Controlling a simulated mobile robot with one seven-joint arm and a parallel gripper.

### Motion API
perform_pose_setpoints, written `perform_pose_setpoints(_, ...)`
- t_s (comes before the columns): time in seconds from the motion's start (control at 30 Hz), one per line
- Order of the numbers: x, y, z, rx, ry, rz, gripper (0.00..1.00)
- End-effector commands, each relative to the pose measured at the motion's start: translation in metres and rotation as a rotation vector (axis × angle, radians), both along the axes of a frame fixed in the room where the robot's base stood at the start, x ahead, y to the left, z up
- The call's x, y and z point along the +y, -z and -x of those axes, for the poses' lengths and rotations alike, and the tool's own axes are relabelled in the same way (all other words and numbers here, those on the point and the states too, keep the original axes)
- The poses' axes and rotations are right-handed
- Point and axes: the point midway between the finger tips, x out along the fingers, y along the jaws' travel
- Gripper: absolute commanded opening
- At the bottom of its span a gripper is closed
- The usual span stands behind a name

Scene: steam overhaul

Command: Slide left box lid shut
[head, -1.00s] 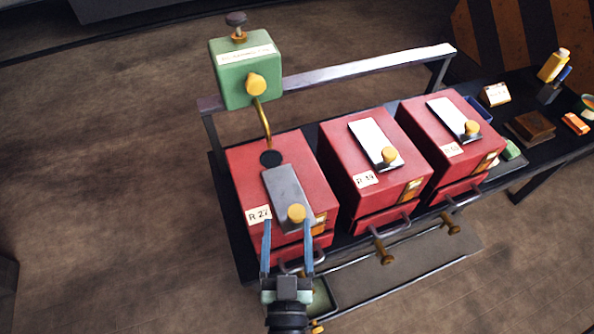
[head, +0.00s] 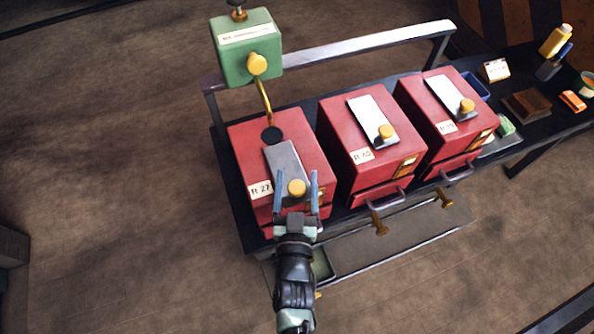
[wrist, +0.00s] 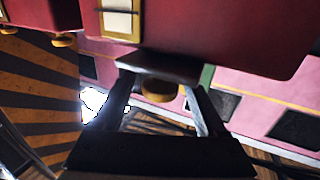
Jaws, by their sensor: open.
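The left box (head: 247,148) is red and labelled R 27. Its lid (head: 283,158) is a grey plate on the top, with a round yellow knob (head: 297,188) at its near end. Behind the lid a dark round hole (head: 272,135) in the box top is uncovered. My gripper (head: 297,177) is open, with one blue finger on each side of the knob in the head view. In the wrist view the knob (wrist: 160,91) shows between the fingers, under the dark lid edge; whether the fingers touch it I cannot tell.
A green box (head: 247,45) with a yellow spout hangs above the hole. Two more red boxes, the middle (head: 350,130) and the right (head: 425,105), stand to the right with pale lids. A rail (head: 350,50) runs behind. Drawer handles stick out in front.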

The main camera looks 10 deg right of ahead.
Motion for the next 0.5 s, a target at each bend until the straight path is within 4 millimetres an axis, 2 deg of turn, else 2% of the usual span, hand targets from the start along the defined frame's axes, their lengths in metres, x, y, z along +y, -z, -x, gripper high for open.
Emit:
perform_pose_setpoints(0.1,-0.001,0.0,-0.013,-0.001,-0.001,0.0,0.74)
perform_pose_setpoints(0.2,-0.002,0.001,-0.018,0.001,0.0,0.0,0.74)
perform_pose_setpoints(0.5,-0.003,0.0,-0.02,0.001,-0.001,0.0,0.74)
